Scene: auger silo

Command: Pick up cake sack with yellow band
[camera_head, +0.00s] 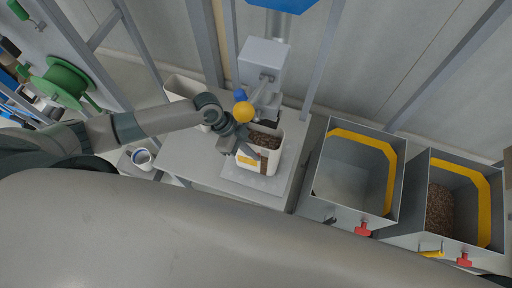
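A white, open-topped sack (272,167) with a yellow patch on its front stands on the grey table, filled with brown pellets; I take it for the cake sack with the yellow band. My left gripper (247,148) is at the sack's left rim, with its dark fingers over or beside the wall. Whether they are closed on the wall is too small to tell. My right gripper is not in view.
A grey machine (265,57) with a spout and a yellow ball (243,112) stands just behind the sack. A second white container (184,86) is at the back left, partly behind my arm. Two grey bins with yellow bands, one seemingly empty (322,203) and one holding pellets (476,243), stand right.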

